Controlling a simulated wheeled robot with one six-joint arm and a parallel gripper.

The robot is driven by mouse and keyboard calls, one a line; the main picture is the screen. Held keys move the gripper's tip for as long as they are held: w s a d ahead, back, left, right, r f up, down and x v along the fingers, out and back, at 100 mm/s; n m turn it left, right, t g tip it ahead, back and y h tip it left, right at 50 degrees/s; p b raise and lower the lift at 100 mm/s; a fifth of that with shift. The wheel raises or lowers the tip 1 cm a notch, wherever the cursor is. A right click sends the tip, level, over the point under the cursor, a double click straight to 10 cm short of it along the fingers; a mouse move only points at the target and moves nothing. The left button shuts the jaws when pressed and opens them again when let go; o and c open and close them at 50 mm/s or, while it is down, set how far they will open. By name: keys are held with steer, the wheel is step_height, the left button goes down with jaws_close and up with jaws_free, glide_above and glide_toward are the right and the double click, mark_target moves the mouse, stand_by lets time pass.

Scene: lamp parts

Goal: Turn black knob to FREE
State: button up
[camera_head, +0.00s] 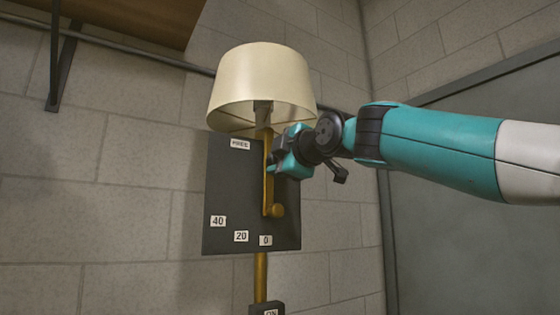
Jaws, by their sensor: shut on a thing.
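A dark panel (225,185) is fixed to the wall behind a lamp with a cream shade (262,85). White labels on the panel show 40 (218,221), 20 (241,236) and 0 (265,240), and one at the top left appears to read FREE (240,144). A vertical brass bar (267,195) with a round brass end piece (277,210) runs in front of the panel. My gripper (273,164) is shut at this bar, just below the shade. What its fingers hold is hidden. I cannot make out a black knob apart from my gripper.
A brass pole (260,275) runs below the panel to a dark box (268,308) labelled ON. A wooden shelf (130,18) on a black bracket (60,60) is at the upper left. A grey door (470,240) is at the right. The shade hangs close above my gripper.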

stand_by(0.3)
steer(key=o, duration=0.9)
steer(key=shift+b+v, duration=4.15)
steer(key=shift+v, duration=4.55)
steer(key=shift+w, duration=0.1)
